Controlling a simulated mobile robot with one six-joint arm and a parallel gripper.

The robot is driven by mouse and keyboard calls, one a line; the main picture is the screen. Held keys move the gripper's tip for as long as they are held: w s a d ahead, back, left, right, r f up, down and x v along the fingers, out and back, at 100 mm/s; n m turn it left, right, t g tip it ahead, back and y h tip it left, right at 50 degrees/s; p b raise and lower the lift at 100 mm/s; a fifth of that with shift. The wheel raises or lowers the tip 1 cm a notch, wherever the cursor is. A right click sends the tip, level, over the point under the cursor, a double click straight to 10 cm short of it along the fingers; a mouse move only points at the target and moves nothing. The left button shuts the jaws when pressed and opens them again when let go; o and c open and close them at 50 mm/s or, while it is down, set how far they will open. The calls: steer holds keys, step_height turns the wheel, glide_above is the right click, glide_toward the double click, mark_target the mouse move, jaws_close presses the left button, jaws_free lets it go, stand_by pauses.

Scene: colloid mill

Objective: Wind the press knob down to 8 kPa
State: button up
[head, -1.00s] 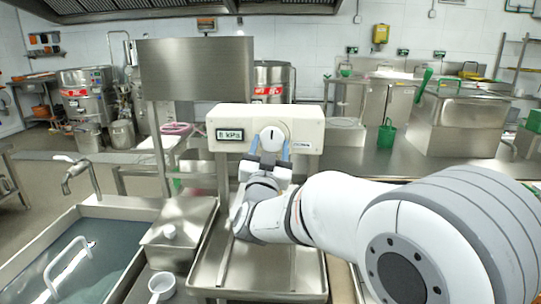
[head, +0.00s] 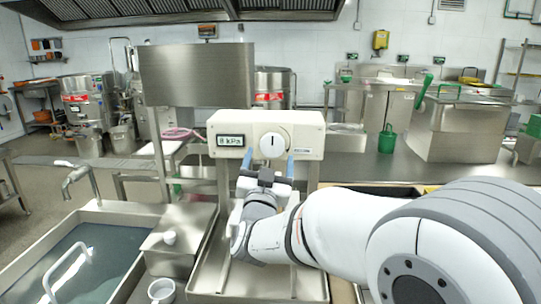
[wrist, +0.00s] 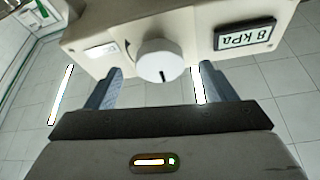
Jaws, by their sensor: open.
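The press box is cream (head: 313,140) and stands on posts at the middle of the head view. Its display (head: 230,141) reads 8 kPa, and the wrist view's display (wrist: 245,35) reads the same. The round white press knob (head: 272,143) is on its front, with a dark mark that looks close to vertical. It also shows in the wrist view (wrist: 160,62). My gripper (head: 266,166) is open, its two blue-grey fingers apart and empty. They sit just below and in front of the knob, not closed around it.
A steel tray (head: 318,286) lies under the press. At left are a sink with water (head: 80,262), a lidded steel box (head: 176,250) and a white cup (head: 161,290). A steel panel (head: 198,75) stands behind the press at left.

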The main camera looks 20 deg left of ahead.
steer(key=v, duration=0.5)
stand_by(0.3)
steer(key=d+n+g+p, duration=0.3)
steer(key=d+g+p, duration=0.65)
steer(key=d, duration=0.65)
steer(key=s+d+f+m+g+h+p, duration=0.1)
steer(key=s+d+g+p, duration=0.1)
steer(key=s+d+g, duration=0.3)
steer(key=s+d+f+m+g+h+p, duration=0.1)
steer(key=s+d+g, duration=0.4)
steer(key=s+d, duration=0.8)
steer(key=s+f+h+p, duration=0.1)
steer(key=s+p, duration=0.1)
steer(key=shift+d+m+h+p, duration=0.3)
stand_by(3.3)
